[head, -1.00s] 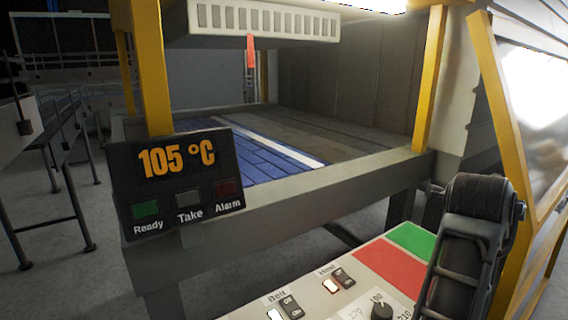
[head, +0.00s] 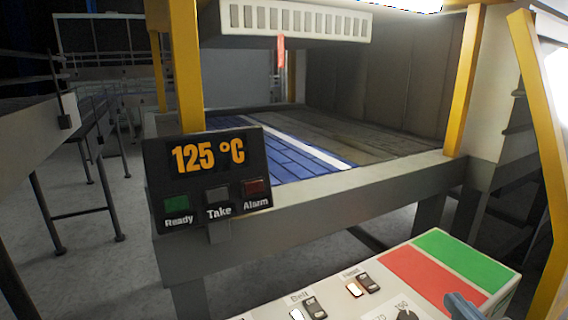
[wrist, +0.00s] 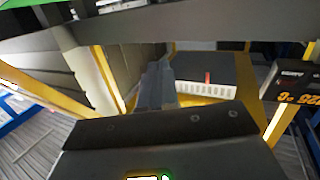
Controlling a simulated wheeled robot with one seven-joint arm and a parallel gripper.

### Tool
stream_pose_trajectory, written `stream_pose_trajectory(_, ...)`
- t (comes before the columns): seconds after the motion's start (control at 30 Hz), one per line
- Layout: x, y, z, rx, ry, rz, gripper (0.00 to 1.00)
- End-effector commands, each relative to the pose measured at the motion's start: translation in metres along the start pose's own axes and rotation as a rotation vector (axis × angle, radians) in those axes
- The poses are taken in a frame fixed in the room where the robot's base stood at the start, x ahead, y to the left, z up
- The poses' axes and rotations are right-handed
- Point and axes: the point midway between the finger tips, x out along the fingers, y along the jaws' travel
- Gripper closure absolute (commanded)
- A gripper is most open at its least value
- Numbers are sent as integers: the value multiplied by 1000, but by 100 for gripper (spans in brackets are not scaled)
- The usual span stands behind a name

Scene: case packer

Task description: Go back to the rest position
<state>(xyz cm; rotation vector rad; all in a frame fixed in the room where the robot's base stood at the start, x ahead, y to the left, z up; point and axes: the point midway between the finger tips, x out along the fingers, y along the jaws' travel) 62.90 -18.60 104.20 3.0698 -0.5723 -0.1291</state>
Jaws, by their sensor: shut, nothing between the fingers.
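My gripper (wrist: 157,78) shows in the wrist view with its two grey fingers together and nothing between them. It points into open space, touching nothing that I can see. In the head view most of my arm is out of sight. Only a small blue-grey piece, probably part of my gripper, shows at the bottom right edge, over the control panel (head: 400,258). I cannot tell its distance from the panel.
The panel has Belt (head: 314,308) and Heat (head: 369,282) switches, a dial and red and green areas. The display (head: 208,180) reads 125 °C and hangs before the conveyor (head: 290,149). Yellow posts (head: 464,80) flank the machine.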

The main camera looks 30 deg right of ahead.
Motion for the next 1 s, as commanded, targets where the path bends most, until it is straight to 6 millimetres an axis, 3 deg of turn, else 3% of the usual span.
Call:
stream_pose_trajectory(0.1, -45, -24, 30, -59, -59, -114, 100)
stream_pose_trajectory(0.3, -126, -60, 61, -92, -125, -267, 100)
stream_pose_trajectory(0.5, -204, -86, 68, -69, -167, -351, 100)
stream_pose_trajectory(0.6, -230, -94, 66, -52, -178, -364, 100)
stream_pose_trajectory(0.8, -255, -101, 60, -34, -185, -367, 100)
stream_pose_trajectory(1.0, -256, -101, 60, -33, -184, -367, 100)
